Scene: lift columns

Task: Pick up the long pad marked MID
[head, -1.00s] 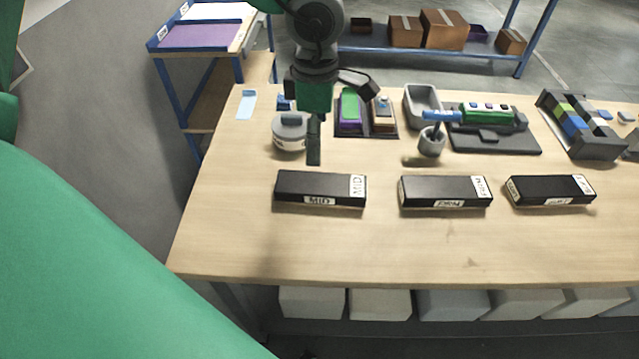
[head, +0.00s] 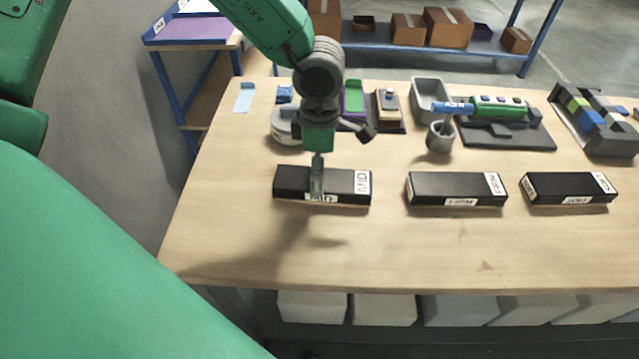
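The long black pad marked MID (head: 340,184) lies flat on the table, with white labels on its top right end and its front side. My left gripper (head: 317,178) comes down from above over the pad's middle. A finger overlaps the pad and partly covers the front label. I see the fingers nearly edge-on, so their opening and any contact with the pad cannot be told. My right gripper is not in view.
Two similar black labelled pads, one in the middle (head: 455,188) and one at right (head: 570,187), lie in the same row. Behind stand a grey cup (head: 440,138), a grey bin (head: 430,97) and a dark tray with a green tool (head: 500,108). The table front is clear.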

